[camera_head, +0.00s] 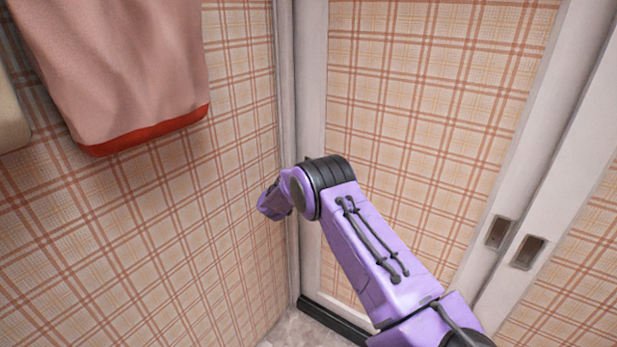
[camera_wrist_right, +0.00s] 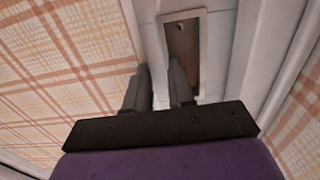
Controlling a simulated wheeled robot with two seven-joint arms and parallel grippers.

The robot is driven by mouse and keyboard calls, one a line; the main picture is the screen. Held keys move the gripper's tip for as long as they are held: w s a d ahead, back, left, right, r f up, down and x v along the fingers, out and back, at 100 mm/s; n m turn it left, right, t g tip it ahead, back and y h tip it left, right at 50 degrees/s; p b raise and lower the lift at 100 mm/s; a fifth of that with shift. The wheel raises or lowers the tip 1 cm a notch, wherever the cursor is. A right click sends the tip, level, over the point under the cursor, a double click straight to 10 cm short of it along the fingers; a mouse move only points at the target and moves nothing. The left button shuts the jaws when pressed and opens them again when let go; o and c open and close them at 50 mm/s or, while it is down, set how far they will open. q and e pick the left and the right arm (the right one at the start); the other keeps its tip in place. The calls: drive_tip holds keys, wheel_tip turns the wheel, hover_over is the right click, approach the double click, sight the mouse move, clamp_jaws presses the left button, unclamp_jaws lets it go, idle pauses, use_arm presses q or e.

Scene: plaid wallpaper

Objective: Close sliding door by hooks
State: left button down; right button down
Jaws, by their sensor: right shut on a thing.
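The sliding door is a plaid panel (camera_head: 425,120) in a pale frame, with a recessed hook handle (camera_head: 498,232) low at its right side. A second hook handle (camera_head: 527,252) lies just to the right on the neighbouring frame. In the right wrist view a recessed handle (camera_wrist_right: 183,50) is close ahead of my right gripper (camera_wrist_right: 158,72). Its two dark fingers are a little apart, the right one over the recess and the left one beside it, shut on the handle's edge. In the head view my purple right arm shows, but its fingertips are hidden. My left gripper is out of view.
A plaid wall (camera_head: 140,225) stands on the left and meets the door frame in a corner. A pink towel with a red border (camera_head: 130,60) hangs there. A dark strip (camera_head: 335,322) runs along the foot of the door. Little floor (camera_head: 295,332) shows.

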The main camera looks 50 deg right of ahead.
drive_tip(key=shift+w+r, duration=0.15)
drive_tip(key=c, duration=1.1)
unclamp_jaws()
drive_tip(key=shift+c, duration=0.2)
drive_tip(key=shift+o, duration=0.9)
drive_tip(key=shift+w, duration=0.2)
drive_tip(key=shift+s, duration=0.15)
drive_tip(key=s+a, duration=0.1)
drive_tip(key=a, duration=0.9)
drive_tip(key=shift+s+a, duration=0.15)
drive_tip(key=shift+a, duration=0.15)
